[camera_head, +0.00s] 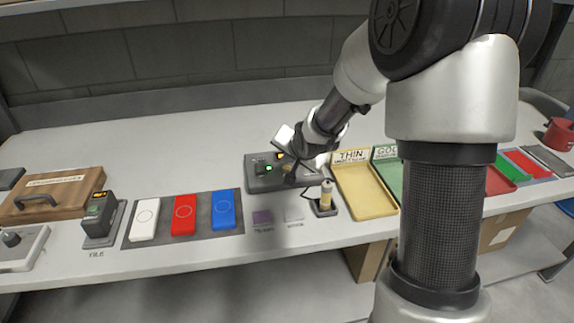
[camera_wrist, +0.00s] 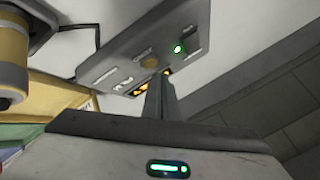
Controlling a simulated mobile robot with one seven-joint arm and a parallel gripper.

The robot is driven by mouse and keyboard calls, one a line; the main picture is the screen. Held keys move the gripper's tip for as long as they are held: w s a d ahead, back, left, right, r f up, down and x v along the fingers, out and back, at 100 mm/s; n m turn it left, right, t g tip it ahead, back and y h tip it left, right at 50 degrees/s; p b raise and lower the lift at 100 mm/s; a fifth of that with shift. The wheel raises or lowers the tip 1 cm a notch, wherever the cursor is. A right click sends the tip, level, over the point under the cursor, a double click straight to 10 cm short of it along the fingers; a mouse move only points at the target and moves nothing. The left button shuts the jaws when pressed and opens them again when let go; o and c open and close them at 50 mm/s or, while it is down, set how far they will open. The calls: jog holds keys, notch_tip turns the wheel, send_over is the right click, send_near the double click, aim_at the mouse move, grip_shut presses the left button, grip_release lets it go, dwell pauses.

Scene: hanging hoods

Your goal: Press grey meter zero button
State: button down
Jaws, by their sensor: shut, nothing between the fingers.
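The grey meter (camera_head: 262,184) sits on the bench at the middle, partly hidden behind my wrist. In the wrist view the grey meter (camera_wrist: 110,55) shows a round yellowish button (camera_wrist: 150,62), a green light (camera_wrist: 178,48) and an orange display (camera_wrist: 140,91) partly covered by my fingers. My gripper (camera_wrist: 160,82) is shut and empty, its tips over the meter close to the yellowish button. I cannot tell whether they touch it. In the head view my gripper (camera_head: 290,178) is at the meter's right side.
A cylindrical probe (camera_head: 326,193) stands in a holder right of the meter. A yellow tray (camera_head: 365,200) is beyond it. White, red and blue blocks (camera_head: 184,214) and a dark device (camera_head: 100,218) stand left.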

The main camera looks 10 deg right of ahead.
jog(key=shift+r+p, duration=2.1)
jog(key=shift+r, duration=0.4)
jog(key=s+r+n+g+h, duration=0.1)
jog(key=s+r+n, duration=0.1)
jog(key=s+r, duration=0.5)
jog(key=s+r+n+g+h, duration=0.1)
jog(key=s+r+n, duration=0.1)
jog(key=s+r, duration=0.5)
jog(key=s+n+g, duration=0.1)
jog(key=s+n, duration=0.3)
jog(key=s, duration=1.5)
notch_tip(320, 180, up, 13)
jog(key=y+p, duration=0.1)
jog(key=p, duration=1.1)
jog(key=shift+s+f+g+p, duration=0.15)
jog(key=shift+s+g+p, duration=0.15)
jog(key=shift+p, duration=0.05)
